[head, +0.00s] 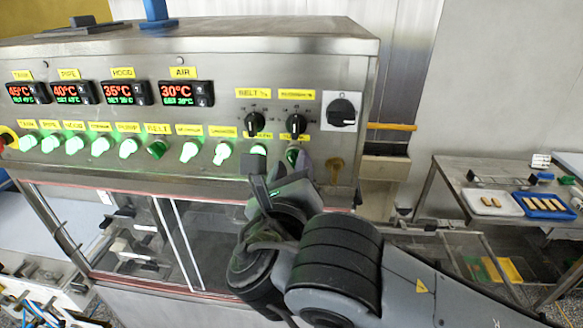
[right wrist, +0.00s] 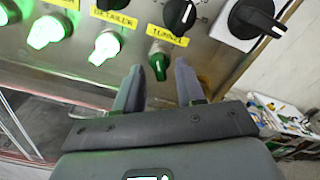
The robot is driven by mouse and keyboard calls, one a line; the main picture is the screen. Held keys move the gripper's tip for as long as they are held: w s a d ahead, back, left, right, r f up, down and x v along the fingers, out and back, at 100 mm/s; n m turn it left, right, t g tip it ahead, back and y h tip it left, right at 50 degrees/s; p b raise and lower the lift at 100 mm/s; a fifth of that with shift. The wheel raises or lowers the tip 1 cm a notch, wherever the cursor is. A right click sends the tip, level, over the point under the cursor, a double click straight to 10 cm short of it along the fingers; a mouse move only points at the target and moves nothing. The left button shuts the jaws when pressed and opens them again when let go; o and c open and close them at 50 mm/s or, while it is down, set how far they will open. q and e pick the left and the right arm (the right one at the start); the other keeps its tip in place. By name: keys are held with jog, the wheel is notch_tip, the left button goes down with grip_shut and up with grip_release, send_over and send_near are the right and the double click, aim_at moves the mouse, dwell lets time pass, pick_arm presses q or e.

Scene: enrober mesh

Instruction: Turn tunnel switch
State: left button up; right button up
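The tunnel switch (right wrist: 158,62) is a small green knob under a yellow TUNNEL label (right wrist: 167,36). It looks darker than the brightly lit green knobs beside it, and its pointer is near upright. My right gripper (right wrist: 159,70) is open, with one finger on each side of the switch in the right wrist view. A gap shows on both sides of the knob; I cannot tell how deep the fingers reach. In the head view the switch (head: 293,153) is partly hidden behind my right gripper (head: 280,170). My left gripper is not in view.
A black dial (right wrist: 181,14) sits just above the switch, and a large black rotary switch (head: 342,112) on a white plate is to the right. Several lit green switches (head: 189,152) run leftward. A brass-coloured key-like part (head: 335,168) is close by on the right.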

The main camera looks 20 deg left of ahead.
jog(key=shift+w, duration=0.15)
grip_shut()
dwell(0.4)
